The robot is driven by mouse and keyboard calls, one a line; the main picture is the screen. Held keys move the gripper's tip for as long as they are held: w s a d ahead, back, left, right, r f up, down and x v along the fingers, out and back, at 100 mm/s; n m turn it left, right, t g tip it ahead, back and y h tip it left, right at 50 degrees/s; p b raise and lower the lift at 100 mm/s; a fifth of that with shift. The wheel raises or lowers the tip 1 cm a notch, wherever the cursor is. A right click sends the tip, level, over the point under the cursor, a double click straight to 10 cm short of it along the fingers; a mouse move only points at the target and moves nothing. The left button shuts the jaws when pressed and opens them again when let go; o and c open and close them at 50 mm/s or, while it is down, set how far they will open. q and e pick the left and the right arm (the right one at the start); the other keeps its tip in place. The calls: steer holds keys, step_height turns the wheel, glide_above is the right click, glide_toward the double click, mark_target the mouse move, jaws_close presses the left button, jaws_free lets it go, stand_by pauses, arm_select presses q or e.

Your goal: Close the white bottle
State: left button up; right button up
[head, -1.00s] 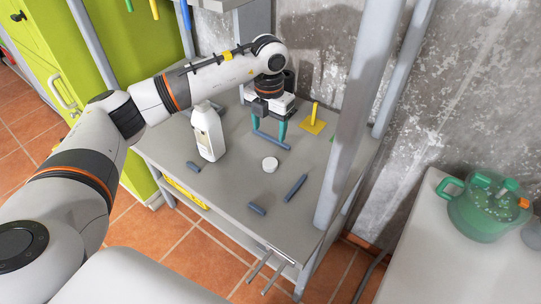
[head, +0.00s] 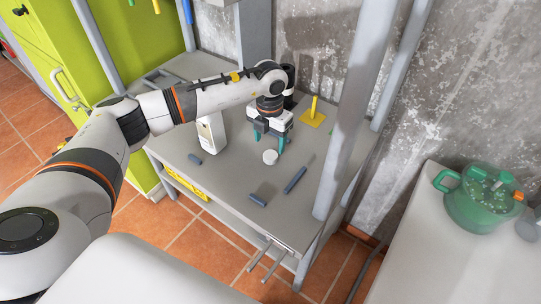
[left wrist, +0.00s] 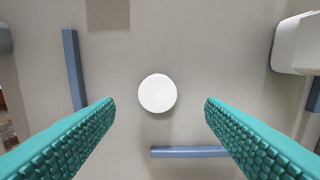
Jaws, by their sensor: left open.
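The white bottle (head: 211,134) stands upright on the grey workbench, its top hidden behind my left arm. Part of a white body, likely the bottle, shows at the upper right of the left wrist view (left wrist: 298,45). A round white cap (head: 270,157) lies flat on the bench, apart from the bottle and to its right. My left gripper (head: 270,144) is open just above and behind the cap in the head view. In the left wrist view the cap (left wrist: 157,93) sits between and beyond the teal fingers (left wrist: 159,105), touching neither. My right gripper is out of view.
Blue-grey bars lie on the bench (head: 257,199), one longer bar (head: 295,180) to the right of the cap. A yellow holder (head: 313,113) stands at the back. A grey post (head: 347,120) rises at the bench's right. A green vessel (head: 482,197) sits on another table.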

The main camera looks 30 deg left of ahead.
mark_target(271, 155)
arm_select(q)
steer(key=shift+d+f+p, duration=0.15)
steer(key=shift+f+p, duration=0.55)
steer(key=shift+f, duration=1.9)
steer(key=c, duration=1)
